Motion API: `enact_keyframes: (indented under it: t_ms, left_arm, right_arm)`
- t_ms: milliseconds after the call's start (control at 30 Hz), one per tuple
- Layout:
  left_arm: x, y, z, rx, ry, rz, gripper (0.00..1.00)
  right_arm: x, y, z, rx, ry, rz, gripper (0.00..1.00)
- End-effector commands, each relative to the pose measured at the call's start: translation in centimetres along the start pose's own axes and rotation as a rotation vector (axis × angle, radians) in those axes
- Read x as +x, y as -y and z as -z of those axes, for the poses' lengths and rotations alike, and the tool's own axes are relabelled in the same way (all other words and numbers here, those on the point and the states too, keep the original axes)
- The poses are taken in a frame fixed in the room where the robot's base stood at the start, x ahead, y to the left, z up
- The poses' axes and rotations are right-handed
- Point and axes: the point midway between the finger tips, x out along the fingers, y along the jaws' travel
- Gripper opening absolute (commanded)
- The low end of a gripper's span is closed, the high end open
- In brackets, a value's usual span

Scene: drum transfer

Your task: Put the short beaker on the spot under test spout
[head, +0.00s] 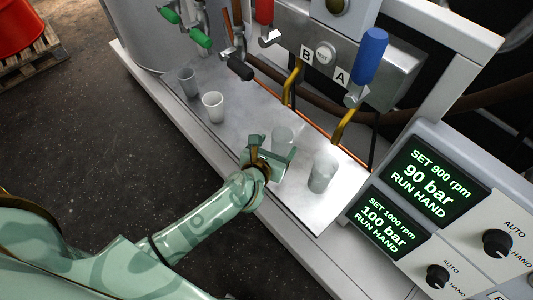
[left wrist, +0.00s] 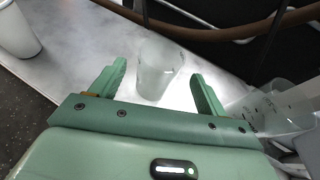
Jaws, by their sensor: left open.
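A small clear beaker (head: 283,138) stands upright on the pale metal bench, and it also shows in the left wrist view (left wrist: 160,66). It looks shorter than the graduated clear beaker (head: 322,173) to its right, which is at the right edge in the left wrist view (left wrist: 275,112). My left gripper (head: 269,150) is open, its fingers (left wrist: 159,76) spread to either side of the small beaker, which stands just ahead, apart from them. Brass spouts B (head: 291,82) and A (head: 345,126) hang over the bench. I cannot tell which spout is the test one; no marked spot is clear.
A white cup (head: 212,106) and a grey cup (head: 187,82) stand on the bench at the left. Red (head: 264,12), blue (head: 370,55) and black (head: 240,69) valve handles hang above. The control panel (head: 428,187) is at the right. Bare bench (head: 245,120) lies between the cups and the small beaker.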

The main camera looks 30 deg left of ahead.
Motion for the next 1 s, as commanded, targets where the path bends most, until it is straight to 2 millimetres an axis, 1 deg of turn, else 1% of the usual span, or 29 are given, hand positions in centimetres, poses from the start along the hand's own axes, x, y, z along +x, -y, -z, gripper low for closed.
enact_keyframes:
  t_ms: [33, 100, 200, 300, 1000]
  left_arm:
    - [-1.6, 0.0, -0.6, 0.001, 0.003, 0.001, 0.75]
    - [-2.9, 0.0, -0.5, 0.001, 0.002, 0.001, 0.75]
    - [-4.2, 0.0, -0.3, 0.001, 0.001, 0.001, 0.75]
    - [-4.9, 0.0, -0.1, 0.002, 0.001, 0.001, 0.75]
    - [-5.1, 0.0, 0.0, 0.001, -0.001, 0.0, 0.75]
  right_arm:
    - [-0.6, 0.3, 0.1, 0.012, -0.013, 0.003, 0.36]
    - [-0.8, 0.6, -0.2, 0.025, -0.017, 0.009, 0.36]
    - [-1.0, 0.9, -0.2, 0.035, -0.024, 0.013, 0.36]
    - [-1.0, 1.1, -0.3, 0.04, -0.025, 0.016, 0.36]
    - [-1.0, 1.2, -0.3, 0.041, -0.025, 0.017, 0.36]
